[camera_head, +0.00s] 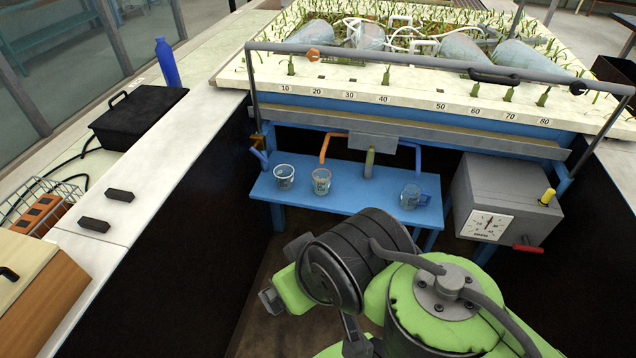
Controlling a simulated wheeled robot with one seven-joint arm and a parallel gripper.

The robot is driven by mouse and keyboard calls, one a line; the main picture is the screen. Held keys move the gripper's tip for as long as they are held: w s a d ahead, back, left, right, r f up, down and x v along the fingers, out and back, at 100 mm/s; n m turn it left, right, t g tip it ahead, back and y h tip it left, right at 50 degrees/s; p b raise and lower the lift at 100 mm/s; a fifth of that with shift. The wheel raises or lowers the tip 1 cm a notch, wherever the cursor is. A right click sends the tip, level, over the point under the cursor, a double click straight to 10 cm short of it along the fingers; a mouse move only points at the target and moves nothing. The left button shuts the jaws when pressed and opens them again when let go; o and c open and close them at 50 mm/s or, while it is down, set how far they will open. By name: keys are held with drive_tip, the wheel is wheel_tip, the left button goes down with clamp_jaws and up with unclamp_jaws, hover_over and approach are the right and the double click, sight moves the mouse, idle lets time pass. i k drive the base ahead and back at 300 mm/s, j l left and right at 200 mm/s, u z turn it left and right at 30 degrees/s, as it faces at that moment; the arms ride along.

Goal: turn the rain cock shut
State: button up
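No label shows which one is the rain cock. My gripper (271,300) is at the lower middle, partly hidden by my green and dark arm. It is left of the box and well apart from both handles. Its fingers do not show clearly enough to tell open from shut.
A blue bench (345,200) with several clear cups stands beneath the bed, under coloured spouts. A metal rail (420,62) crosses the bed's front. A pale counter (150,175) with a black case (137,115) and blue bottle (166,64) runs along the left.

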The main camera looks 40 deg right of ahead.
sight(253, 149)
drive_tip(key=i+l+u, duration=0.2)
drive_tip(key=u, duration=0.2)
drive_tip(key=i+l+u, duration=0.6)
drive_tip(key=l+u, duration=0.25)
drive_tip(key=i+l+u, duration=0.15)
drive_tip(key=l+u, duration=0.25)
